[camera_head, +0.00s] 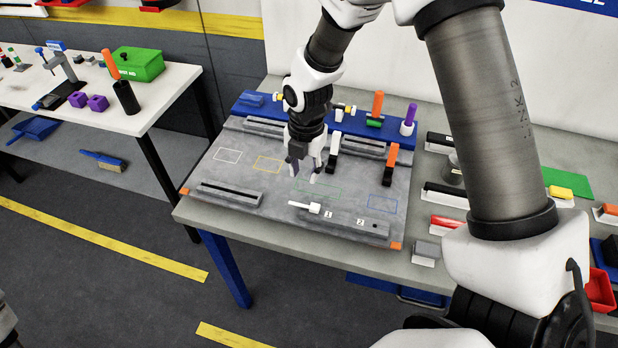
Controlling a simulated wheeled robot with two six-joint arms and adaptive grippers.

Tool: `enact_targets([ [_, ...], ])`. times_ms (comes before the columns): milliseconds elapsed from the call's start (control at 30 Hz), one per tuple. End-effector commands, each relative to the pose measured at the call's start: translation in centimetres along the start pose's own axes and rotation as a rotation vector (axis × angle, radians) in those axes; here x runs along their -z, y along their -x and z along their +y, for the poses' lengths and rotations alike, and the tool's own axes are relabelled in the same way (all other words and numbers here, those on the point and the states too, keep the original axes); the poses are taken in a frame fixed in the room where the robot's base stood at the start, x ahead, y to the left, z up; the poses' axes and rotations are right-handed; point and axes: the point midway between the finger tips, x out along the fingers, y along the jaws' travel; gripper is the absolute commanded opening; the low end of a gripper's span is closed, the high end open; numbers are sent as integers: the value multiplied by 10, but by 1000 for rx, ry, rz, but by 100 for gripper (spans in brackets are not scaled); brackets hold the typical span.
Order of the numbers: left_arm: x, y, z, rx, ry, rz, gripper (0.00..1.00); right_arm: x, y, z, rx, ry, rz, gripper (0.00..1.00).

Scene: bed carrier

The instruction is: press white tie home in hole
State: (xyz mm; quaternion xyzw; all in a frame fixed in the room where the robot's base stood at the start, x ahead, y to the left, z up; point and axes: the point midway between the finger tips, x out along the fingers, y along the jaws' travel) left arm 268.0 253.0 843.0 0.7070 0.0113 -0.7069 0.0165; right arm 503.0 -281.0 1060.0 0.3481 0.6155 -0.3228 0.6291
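A white tie (305,207) is at the front block (345,225) of the grey bed plate, just left of the label "1". Its thin end points left and its thicker end is at the block; how deep it sits in a hole cannot be made out. A small dark hole (375,225) shows right of the label "2". My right gripper (305,174) points down over the plate, behind and above the tie and apart from it. Its fingers are spread with nothing seen between them. My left gripper is out of view.
A white-topped black piece (335,146) and an orange-topped one (391,157) stand behind and right of my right gripper. A blue rack (349,124) with orange and purple handles runs along the back. Several tools crowd the table's right side.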

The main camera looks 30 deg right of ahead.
Motion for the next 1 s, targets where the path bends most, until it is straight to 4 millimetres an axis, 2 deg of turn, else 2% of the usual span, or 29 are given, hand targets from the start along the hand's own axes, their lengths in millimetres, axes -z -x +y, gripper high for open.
enact_targets([
  [33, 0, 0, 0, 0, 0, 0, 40, 0, 0, 5, -25, -103, 1, 11],
  [67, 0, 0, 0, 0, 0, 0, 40, 1, 0, 9, -46, -202, 8, 1],
  [167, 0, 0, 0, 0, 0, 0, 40, 10, -3, 22, -125, -676, 63, 0],
  [300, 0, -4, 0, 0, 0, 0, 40, 17, -9, 30, -209, -1426, 133, 0],
  [367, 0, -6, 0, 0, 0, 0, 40, 17, -12, 27, -237, -1727, 147, 0],
  [400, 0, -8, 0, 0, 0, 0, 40, 17, -15, 23, -255, -1922, 150, 0],
  [500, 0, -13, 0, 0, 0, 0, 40, 16, -21, 6, -308, -2362, 131, 0],
  [600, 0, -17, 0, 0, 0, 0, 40, 18, -26, -15, -362, -2682, 82, 0],
  [700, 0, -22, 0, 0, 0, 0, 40, 23, -29, -32, -397, -2835, 25, 0],
  [767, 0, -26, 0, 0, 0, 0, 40, 28, -33, -39, -406, -2867, -2, 0],
  [867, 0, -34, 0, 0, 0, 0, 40, 27, -37, -36, -427, -2846, -4, 0],
  [1000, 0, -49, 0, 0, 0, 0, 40, 23, -54, -36, -423, -2844, -2, 0],
])
